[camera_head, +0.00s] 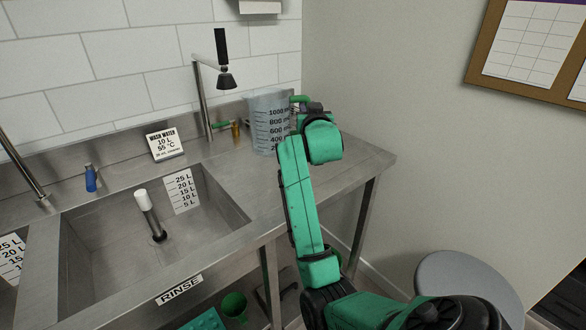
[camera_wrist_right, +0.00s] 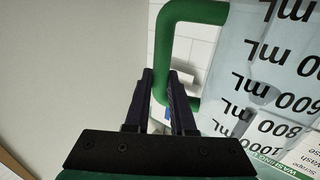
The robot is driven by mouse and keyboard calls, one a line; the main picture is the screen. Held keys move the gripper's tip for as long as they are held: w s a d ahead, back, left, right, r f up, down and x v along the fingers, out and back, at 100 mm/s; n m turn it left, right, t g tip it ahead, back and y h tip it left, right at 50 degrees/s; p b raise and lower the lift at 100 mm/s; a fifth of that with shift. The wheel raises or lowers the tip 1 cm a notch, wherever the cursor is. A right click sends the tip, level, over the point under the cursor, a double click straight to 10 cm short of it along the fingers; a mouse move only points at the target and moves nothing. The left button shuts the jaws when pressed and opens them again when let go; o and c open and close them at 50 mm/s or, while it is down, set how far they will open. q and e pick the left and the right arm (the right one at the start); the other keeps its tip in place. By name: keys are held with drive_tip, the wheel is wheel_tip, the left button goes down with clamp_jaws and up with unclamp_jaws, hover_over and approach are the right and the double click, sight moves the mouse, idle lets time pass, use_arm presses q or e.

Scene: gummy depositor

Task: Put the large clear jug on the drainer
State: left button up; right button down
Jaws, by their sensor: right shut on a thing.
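The large clear jug (camera_head: 268,122) has black mL markings and a green handle. It is upright at the back of the steel drainer (camera_head: 345,160), right of the rinse sink. I cannot tell whether its base touches the surface. My right gripper (camera_head: 303,104) is at the handle on the jug's right side, partly hidden by its own wrist. In the right wrist view the gripper (camera_wrist_right: 167,95) is shut on the green handle (camera_wrist_right: 160,45), with the jug's marked wall (camera_wrist_right: 265,80) beside it. My left gripper is not in view.
The rinse sink (camera_head: 225,218) holds an upright white-topped standpipe (camera_head: 148,210). A tap with a black spray head (camera_head: 226,80) stands just left of the jug. A wash water sign (camera_head: 163,145) is on the back ledge. The drainer's front and right are largely clear. A grey round stool (camera_head: 465,280) stands right.

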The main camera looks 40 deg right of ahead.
wheel_tip(320, 180, down, 15)
drive_tip(key=c, duration=1.2)
unclamp_jaws()
drive_tip(key=shift+f, duration=0.1)
drive_tip(key=o, duration=0.4)
drive_tip(key=shift+o, duration=0.2)
drive_tip(key=shift+a, duration=0.1)
